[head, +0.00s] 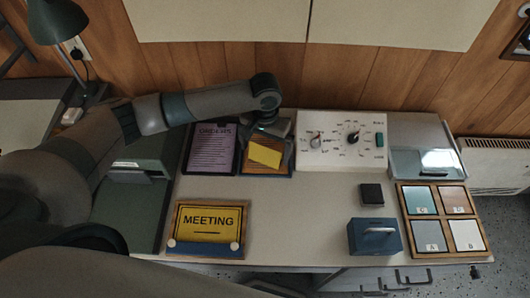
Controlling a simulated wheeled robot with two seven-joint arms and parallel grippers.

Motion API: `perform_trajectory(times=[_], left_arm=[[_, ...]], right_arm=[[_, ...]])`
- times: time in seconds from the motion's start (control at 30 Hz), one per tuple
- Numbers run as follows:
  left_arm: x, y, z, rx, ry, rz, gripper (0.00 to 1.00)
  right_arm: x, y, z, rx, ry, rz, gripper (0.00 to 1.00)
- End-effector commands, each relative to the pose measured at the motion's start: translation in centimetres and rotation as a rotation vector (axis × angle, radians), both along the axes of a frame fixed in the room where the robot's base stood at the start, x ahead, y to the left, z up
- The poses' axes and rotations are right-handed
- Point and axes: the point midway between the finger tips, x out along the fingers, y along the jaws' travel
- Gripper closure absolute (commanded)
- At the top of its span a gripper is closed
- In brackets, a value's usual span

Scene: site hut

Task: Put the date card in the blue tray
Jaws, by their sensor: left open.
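A small plain yellow card (265,153) lies tilted on a wooden-edged board at the back middle of the desk. No date can be read on it, so I cannot tell for sure that it is the date card. My left gripper (267,145) is open, pointing down over this card, with its jaws around or just above it; contact cannot be told. The gripper hides part of the board. A pale blue-grey tray (420,135) stands at the back right and may be the blue tray. My right gripper is not in view.
A dial panel (341,142) stands between card and tray. A blue box with a handle (375,238), a small black block (371,194) and a framed set of lettered tiles (461,198) are at right. A MEETING sign (208,222) lies front left. The desk's middle is clear.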

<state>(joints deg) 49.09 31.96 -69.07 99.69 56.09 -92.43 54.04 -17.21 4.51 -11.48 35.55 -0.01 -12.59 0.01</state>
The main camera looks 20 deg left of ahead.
Motion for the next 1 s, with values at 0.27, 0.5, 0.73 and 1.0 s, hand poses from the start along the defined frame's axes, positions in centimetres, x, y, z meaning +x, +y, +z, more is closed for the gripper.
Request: perform_trajectory(times=[0.27,0.5,0.73,1.0], left_arm=[[0.1,-0.1,4.7,-0.002,-0.004,-0.001,0.00],[0.1,-0.1,8.3,-0.003,-0.001,0.000,0.00],[0.0,-0.1,9.7,-0.002,0.000,0.001,0.00],[0.0,-0.1,9.8,-0.002,0.001,0.001,0.00]], right_arm=[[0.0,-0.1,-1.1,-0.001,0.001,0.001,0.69],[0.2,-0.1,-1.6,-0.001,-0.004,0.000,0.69],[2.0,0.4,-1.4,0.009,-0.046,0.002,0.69],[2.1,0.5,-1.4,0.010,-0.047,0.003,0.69]])
